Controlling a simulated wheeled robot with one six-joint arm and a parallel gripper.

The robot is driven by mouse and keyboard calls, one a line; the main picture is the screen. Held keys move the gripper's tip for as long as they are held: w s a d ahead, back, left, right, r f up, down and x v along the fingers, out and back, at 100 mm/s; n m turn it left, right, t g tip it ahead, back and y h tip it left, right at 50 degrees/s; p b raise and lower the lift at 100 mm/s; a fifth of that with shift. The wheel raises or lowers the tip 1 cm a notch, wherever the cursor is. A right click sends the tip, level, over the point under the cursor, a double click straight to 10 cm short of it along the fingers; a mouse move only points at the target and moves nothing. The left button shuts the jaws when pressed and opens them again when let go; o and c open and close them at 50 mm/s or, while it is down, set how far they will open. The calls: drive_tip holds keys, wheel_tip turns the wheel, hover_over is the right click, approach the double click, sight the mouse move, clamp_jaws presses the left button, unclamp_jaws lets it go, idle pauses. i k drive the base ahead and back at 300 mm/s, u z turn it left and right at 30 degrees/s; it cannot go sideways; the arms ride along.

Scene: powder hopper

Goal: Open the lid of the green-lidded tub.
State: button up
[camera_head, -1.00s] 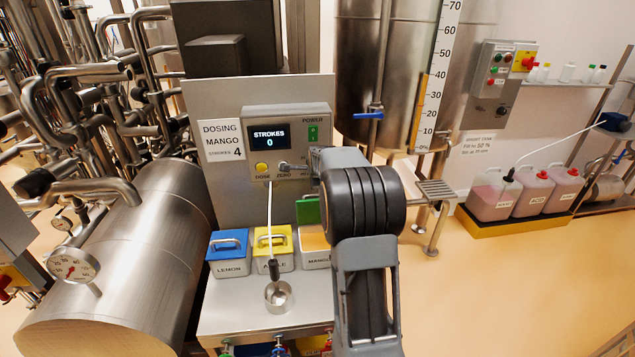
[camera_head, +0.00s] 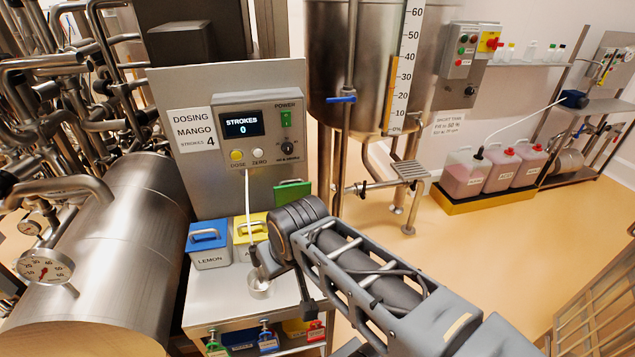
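The green lid (camera_head: 292,194) stands raised behind the tub row, beside the yellow-lidded tub. The body of its tub is hidden behind my arm in this view. My gripper (camera_head: 268,262) is at the end of the arm, in front of the yellow-lidded tub and just above a small metal cup. My own wrist largely covers its fingers, so I cannot tell whether they are open or shut. I cannot see whether it touches anything.
The blue-lidded LEMON tub (camera_head: 209,246) and yellow-lidded tub (camera_head: 247,228) stand closed on the metal table (camera_head: 205,300). The metal cup (camera_head: 258,290) is near its front. A dosing panel (camera_head: 255,135) reads STROKES 0. Open floor lies right.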

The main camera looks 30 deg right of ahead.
sight(284, 194)
drive_tip(key=z, duration=0.85)
drive_tip(key=k, duration=1.15)
drive_tip(key=z, duration=1.25)
drive_tip(key=i, duration=0.65)
drive_tip(key=u, duration=0.4)
drive_tip(key=i, duration=0.95)
drive_tip(key=u, duration=1.35)
drive_tip(key=i, duration=0.4)
drive_tip(key=u, duration=0.4)
